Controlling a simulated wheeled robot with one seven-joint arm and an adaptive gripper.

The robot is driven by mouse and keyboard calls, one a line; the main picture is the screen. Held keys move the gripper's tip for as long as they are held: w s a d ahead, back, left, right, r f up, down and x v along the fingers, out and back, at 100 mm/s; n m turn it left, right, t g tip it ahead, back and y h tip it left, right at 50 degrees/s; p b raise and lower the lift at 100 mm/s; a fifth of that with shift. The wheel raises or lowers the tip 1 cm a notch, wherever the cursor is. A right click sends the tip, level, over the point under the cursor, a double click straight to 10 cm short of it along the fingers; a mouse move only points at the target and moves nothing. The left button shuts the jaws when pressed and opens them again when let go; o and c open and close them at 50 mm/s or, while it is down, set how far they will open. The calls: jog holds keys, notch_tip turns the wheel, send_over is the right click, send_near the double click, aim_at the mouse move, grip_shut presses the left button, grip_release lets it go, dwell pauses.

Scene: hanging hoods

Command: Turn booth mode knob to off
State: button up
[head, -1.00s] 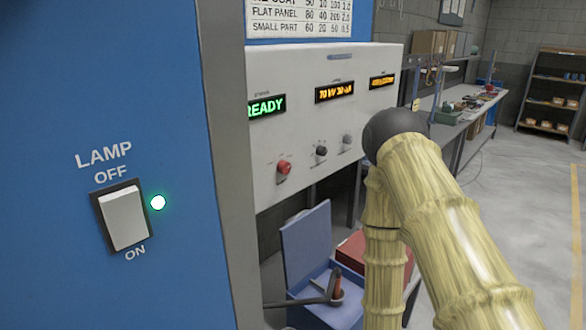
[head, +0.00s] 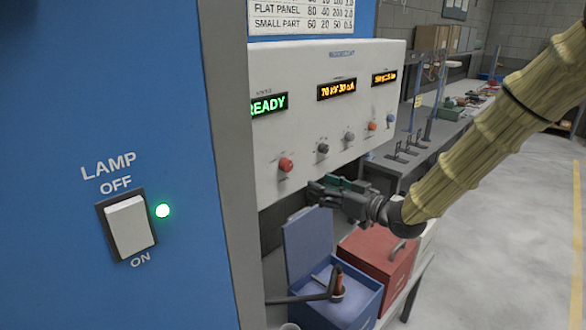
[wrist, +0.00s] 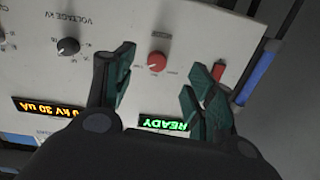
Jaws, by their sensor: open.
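A pale control panel (head: 300,130) carries a row of knobs below lit displays. A red knob (head: 286,165) sits at its left end, under the green READY display (head: 269,104); its label is too small to read. In the wrist view this red knob (wrist: 157,61) lies between and beyond my two fingers. My gripper (head: 314,190) is open and empty, in front of the panel, below and right of the red knob in the head view. It appears apart from the knob. No knob is clearly labelled booth mode.
A black voltage knob (wrist: 68,47) is beside the red one. A small red part (wrist: 219,70) shows near the right finger. Below stand an open blue box (head: 335,290) and a red box (head: 378,262). A blue wall with a lamp switch (head: 129,226) is at left.

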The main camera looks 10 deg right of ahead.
aim_at(289, 167)
jog(key=p+x, duration=0.1)
jog(key=x, duration=0.2)
jog(key=r+p+x, duration=0.1)
jog(key=x, duration=0.3)
jog(key=r+p+x, duration=0.1)
jog(key=p+x, duration=0.1)
jog(key=x, duration=0.1)
jog(key=shift+w+a+r, duration=0.2)
jog(key=shift+w, duration=0.15)
jog(key=shift+n, duration=0.3)
jog(key=c, duration=1)
